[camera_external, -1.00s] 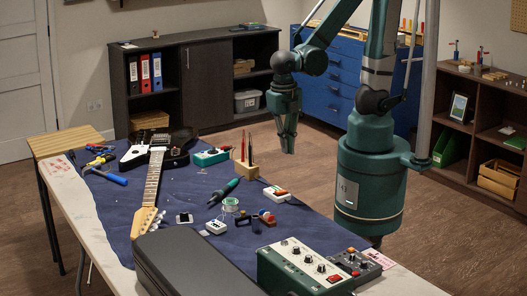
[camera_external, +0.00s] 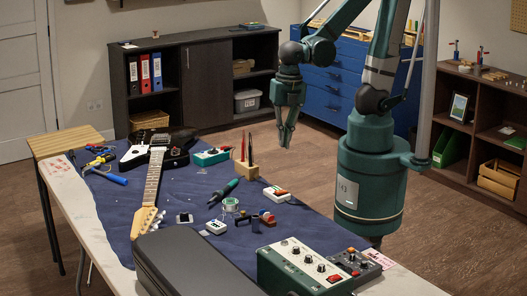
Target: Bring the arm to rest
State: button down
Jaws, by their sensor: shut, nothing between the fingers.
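My gripper (camera_external: 286,140) hangs with its fingers pointing down, beyond the far right edge of the workbench and above the open floor. It is shut and empty, and touches nothing. It is to the right of the wooden block with upright tools (camera_external: 247,170), with a clear gap between them. My arm bends over from the green base at the right of the bench.
A dark case (camera_external: 205,262) and a green control box (camera_external: 303,268) lie in front. Blue drawers (camera_external: 330,85) stand behind.

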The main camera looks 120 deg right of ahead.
jog(key=w+a+r+m+t, duration=0.1)
jog(key=a+r+m+t, duration=0.1)
jog(key=r+m, duration=0.5)
jog(key=w+a+r+m+t, duration=0.1)
jog(key=a+r+m+t, duration=0.1)
jog(key=r+m+t, duration=0.2)
notch_tip(320, 180, up, 3)
jog(key=m, duration=0.3)
jog(key=shift+w, duration=0.3)
jog(key=shift+w, duration=0.1)
dwell(1.1)
